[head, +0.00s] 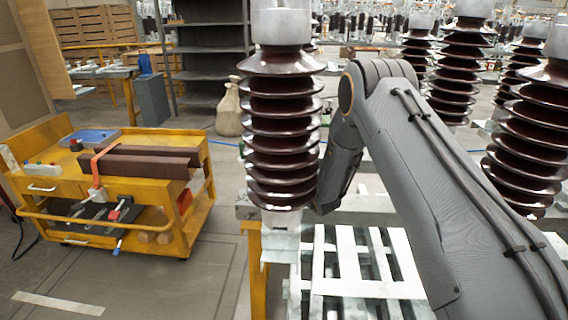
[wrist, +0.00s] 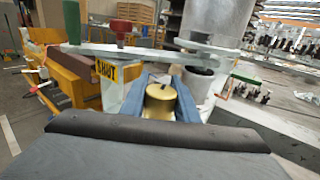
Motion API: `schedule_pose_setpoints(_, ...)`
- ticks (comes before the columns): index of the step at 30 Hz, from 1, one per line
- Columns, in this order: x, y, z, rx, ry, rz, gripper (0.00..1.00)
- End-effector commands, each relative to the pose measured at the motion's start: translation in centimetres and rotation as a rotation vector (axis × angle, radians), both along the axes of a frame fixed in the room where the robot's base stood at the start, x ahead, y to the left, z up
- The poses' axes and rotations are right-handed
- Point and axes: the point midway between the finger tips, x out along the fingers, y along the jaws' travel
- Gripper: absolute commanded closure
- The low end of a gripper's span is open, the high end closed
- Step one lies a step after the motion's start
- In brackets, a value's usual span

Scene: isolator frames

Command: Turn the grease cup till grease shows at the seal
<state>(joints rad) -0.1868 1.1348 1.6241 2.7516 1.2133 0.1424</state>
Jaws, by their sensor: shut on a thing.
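The grease cup (wrist: 161,103) is a small brass-coloured cup with a domed top, in the middle of the wrist view. My gripper (wrist: 163,88) has its two blue jaws on either side of the cup and is shut on it. No grease can be made out in the wrist view, and I cannot make out the seal. In the head view my arm reaches behind the brown ribbed insulator column (head: 283,130), which hides the gripper and the cup.
In the wrist view, a metal bar with a red knob (wrist: 122,28) lies above the cup, near a yellow lettered tag (wrist: 118,73). In the head view, a yellow cart (head: 75,190) stands left and a white slatted pallet (head: 360,268) lies below my arm. More insulators (head: 463,70) stand at right.

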Motion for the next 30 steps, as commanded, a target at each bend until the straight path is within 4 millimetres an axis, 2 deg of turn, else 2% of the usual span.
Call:
schedule_pose_setpoints(2, 0.1, 0.0, 0.1, 0.002, -0.003, 0.000, 0.94)
schedule_pose_setpoints(3, 0.1, 0.0, 0.1, 0.002, -0.003, 0.000, 0.67)
schedule_pose_setpoints(6, 0.1, 0.0, 0.1, 0.001, -0.002, 0.000, 0.53)
schedule_pose_setpoints(17, -0.4, -0.3, 0.0, 0.001, -0.001, 0.000, 0.53)
schedule_pose_setpoints(30, -5.7, -3.6, 0.0, 0.001, 0.000, 0.000, 0.53)
